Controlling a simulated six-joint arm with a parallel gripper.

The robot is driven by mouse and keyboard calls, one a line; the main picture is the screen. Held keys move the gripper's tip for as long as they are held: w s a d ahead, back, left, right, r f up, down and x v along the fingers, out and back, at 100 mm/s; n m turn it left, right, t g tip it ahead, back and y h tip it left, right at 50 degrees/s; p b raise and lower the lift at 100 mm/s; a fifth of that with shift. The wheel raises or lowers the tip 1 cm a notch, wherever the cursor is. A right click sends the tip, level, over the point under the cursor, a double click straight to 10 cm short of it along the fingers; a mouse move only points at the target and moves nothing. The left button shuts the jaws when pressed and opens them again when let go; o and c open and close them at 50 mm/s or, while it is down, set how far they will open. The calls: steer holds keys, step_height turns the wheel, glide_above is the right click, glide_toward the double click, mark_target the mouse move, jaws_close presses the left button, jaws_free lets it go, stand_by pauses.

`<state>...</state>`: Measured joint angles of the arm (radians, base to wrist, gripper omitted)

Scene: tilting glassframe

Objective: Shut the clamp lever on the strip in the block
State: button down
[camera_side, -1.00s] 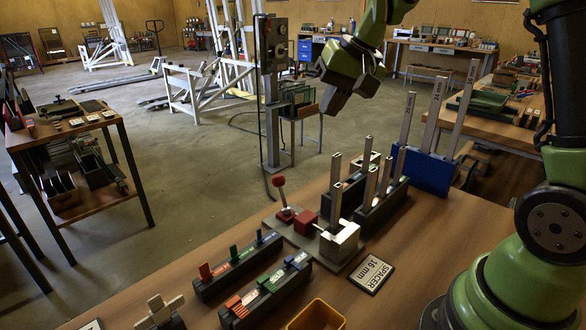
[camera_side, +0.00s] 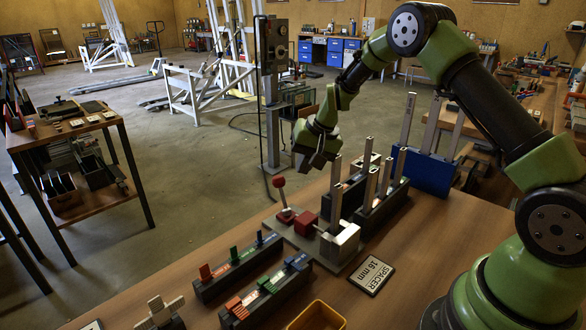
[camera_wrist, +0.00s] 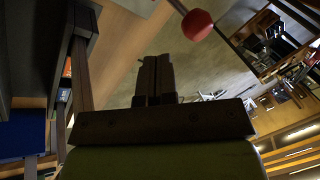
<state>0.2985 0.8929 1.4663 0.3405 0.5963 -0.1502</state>
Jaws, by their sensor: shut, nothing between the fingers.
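The clamp lever (camera_side: 282,198) has a red ball knob and stands nearly upright on a grey base plate (camera_side: 328,262). Its knob also shows at the top of the wrist view (camera_wrist: 197,24). A red clamp body (camera_side: 305,223) sits between the lever and the pale block (camera_side: 341,239). A grey strip (camera_side: 336,192) stands upright at the block; its lower end is hard to make out. My gripper (camera_side: 309,168) is above and behind the lever knob, to its right in the side view, apart from it. In the wrist view its fingers (camera_wrist: 158,76) are together and empty.
A dark rack (camera_side: 384,209) with upright strips stands right of the block. A blue holder (camera_side: 427,171) with tall strips stands farther back. Dark trays (camera_side: 236,268) with coloured pieces, a spacer sign (camera_side: 371,275) and a yellow bin (camera_side: 317,317) lie in front.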

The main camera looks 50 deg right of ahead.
mark_target(282, 193)
steer(key=shift+w+a+f, duration=0.25)
steer(key=shift+w+a, duration=0.05)
steer(key=shift+a, duration=0.3)
steer(key=shift+w+a+f, duration=0.2)
steer(key=shift+w+a, duration=0.1)
steer(key=shift+a, duration=0.25)
steer(key=shift+w, duration=0.1)
steer(key=shift+w+f, duration=0.15)
steer(key=shift+w, duration=0.75)
